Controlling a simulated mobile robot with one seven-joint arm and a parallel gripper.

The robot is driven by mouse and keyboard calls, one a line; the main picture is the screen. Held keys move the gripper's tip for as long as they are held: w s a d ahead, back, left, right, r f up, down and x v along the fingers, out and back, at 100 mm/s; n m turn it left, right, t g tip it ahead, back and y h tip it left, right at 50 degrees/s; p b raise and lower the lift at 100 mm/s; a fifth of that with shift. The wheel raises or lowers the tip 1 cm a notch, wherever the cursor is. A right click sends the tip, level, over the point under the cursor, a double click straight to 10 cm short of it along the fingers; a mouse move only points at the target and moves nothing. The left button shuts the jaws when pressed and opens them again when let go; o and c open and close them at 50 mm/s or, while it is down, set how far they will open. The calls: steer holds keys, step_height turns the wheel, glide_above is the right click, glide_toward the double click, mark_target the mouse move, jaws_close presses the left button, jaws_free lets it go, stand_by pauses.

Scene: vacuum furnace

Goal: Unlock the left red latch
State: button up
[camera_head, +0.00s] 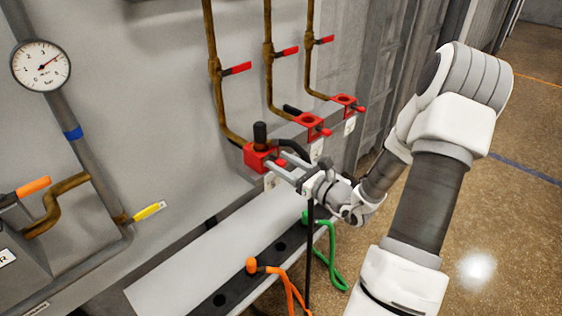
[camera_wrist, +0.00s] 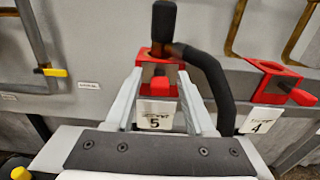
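The left red latch (camera_head: 260,158) is a red block on the wall ledge with a black plug (camera_head: 261,132) upright in it. In the wrist view its red tab (camera_wrist: 161,84) points toward me, above a white label marked 5 (camera_wrist: 155,116). My gripper (camera_head: 279,165) is at the front of this latch; its two pale fingers (camera_wrist: 160,86) reach up on either side of the tab. Gaps show between the tab and both fingers, so it looks open and not gripping. In the head view the fingers partly hide the tab.
A black cable (camera_wrist: 216,85) bends from the plug past my right finger. Two other red latches (camera_head: 308,121) (camera_head: 345,101) stand to the right, without upright plugs. Below are a dark holder strip (camera_head: 236,287), an orange-headed plug (camera_head: 252,265) and a green hose (camera_head: 331,251).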

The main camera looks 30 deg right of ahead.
stand_by(0.3)
steer(key=p+v, duration=0.1)
steer(key=v, duration=1.6)
steer(key=shift+s, duration=0.15)
